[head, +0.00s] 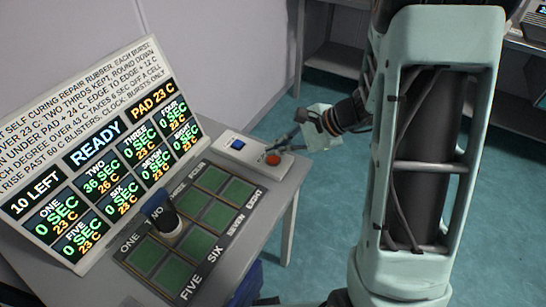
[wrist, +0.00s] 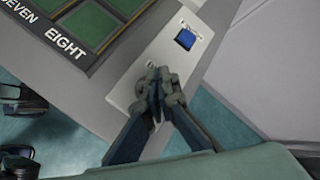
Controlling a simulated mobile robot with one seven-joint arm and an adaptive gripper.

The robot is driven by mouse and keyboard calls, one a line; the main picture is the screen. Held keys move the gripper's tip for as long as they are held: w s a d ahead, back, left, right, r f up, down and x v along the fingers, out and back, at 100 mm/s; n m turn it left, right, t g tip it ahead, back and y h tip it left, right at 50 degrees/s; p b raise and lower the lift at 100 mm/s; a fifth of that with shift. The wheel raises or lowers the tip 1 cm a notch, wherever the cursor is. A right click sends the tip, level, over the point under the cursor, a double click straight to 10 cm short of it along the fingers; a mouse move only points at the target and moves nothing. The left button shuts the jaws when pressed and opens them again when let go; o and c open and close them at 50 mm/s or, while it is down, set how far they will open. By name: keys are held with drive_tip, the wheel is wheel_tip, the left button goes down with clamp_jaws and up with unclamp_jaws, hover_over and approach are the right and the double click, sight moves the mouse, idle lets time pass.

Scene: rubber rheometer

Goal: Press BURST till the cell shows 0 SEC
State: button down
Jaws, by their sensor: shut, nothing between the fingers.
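The sign board (head: 105,160) reads READY, 10 LEFT and PAD 23 C. Cell TWO reads 36 SEC, 26 C; the other readable cells show 0 SEC. A dark blue-topped cylinder (head: 161,212) stands on the pad near the label TWO. A pale button box (head: 240,157) carries a blue square button (head: 237,145) and a red round button (head: 273,159); I cannot read which is BURST. My gripper (head: 285,144) is shut and empty at the red button's end of the box. In the wrist view its fingertips (wrist: 159,76) cover the red button, so contact is unclear; the blue button (wrist: 186,39) shows beyond.
The green-celled pad (head: 205,222) lies on the grey table (head: 283,190), left of and nearer than the button box. A wall stands behind the table. Open teal floor (head: 330,215) lies to the right, with shelving (head: 335,55) at the back.

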sight(275, 159)
drive_tip(key=shift+f, duration=0.1)
drive_tip(key=shift+f+b, duration=0.35)
drive_tip(key=shift+b, duration=0.25)
drive_tip(key=shift+s+f+b, duration=0.1)
drive_tip(key=shift+f+b, duration=0.6)
idle(1.3)
drive_tip(key=shift+r, duration=0.1)
drive_tip(key=shift+r+p, duration=0.65)
drive_tip(key=shift+r, duration=0.3)
drive_tip(key=shift+r+p, duration=1.85)
drive_tip(key=shift+r, duration=0.75)
